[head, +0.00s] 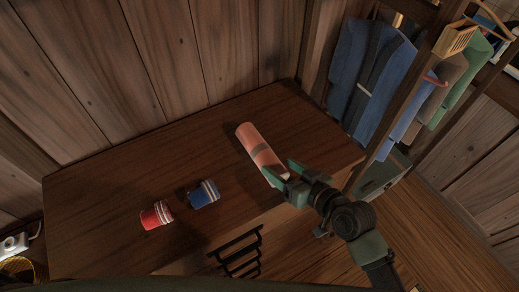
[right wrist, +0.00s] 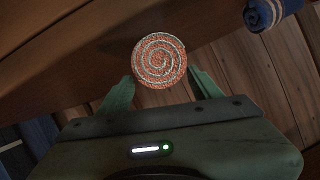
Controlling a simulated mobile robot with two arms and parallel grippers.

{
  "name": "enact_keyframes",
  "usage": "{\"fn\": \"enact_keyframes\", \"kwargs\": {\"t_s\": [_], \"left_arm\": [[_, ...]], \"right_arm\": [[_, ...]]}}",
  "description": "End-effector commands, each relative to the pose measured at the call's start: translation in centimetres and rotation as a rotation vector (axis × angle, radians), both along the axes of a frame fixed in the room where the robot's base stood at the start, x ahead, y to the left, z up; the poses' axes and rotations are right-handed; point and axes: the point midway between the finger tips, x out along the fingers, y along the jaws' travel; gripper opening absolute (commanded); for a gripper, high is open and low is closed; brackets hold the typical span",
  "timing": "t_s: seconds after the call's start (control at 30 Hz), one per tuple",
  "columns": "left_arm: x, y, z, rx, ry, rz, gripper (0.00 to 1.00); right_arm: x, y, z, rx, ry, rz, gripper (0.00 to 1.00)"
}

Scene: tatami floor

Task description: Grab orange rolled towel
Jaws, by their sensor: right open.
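The orange rolled towel (head: 259,146) lies on the dark wooden tabletop (head: 120,180) in the head view, its long side slanting toward the wall. My right gripper (head: 282,171) is open at the towel's near end. In the right wrist view the towel's spiral orange and pale end (right wrist: 159,60) faces the camera, between and just beyond the two green fingers of the gripper (right wrist: 162,86). I cannot tell whether the fingers touch it. My left gripper is not in view.
A blue rolled towel (head: 204,194) and a red rolled towel (head: 157,215) lie left of the orange one. A plank wall (head: 160,60) bounds the back. Clothes (head: 370,75) hang at the right. The table's far left is clear.

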Motion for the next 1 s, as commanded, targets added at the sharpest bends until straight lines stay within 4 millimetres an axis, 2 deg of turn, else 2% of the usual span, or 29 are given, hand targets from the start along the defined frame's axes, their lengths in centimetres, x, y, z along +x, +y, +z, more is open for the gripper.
{"fn": "enact_keyframes", "kwargs": {"t_s": [0.1,0.27,0.4,0.7,0.9,1.0], "left_arm": [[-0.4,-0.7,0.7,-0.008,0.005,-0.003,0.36],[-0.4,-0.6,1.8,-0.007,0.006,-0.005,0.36],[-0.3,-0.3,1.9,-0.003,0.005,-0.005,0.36],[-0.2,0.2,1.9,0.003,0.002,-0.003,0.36],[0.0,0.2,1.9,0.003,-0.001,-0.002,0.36],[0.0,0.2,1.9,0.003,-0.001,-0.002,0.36]], "right_arm": [[0.9,1.0,-0.1,0.002,0.000,0.000,0.65],[2.4,2.6,-0.7,0.003,0.002,0.000,0.65],[3.5,3.5,-1.6,0.001,0.001,0.000,0.65],[3.8,3.7,-1.9,0.000,0.000,0.000,0.65],[3.8,3.7,-1.9,0.000,0.000,-0.001,0.10],[3.8,3.7,-1.8,0.000,-0.001,-0.001,0.10]]}}
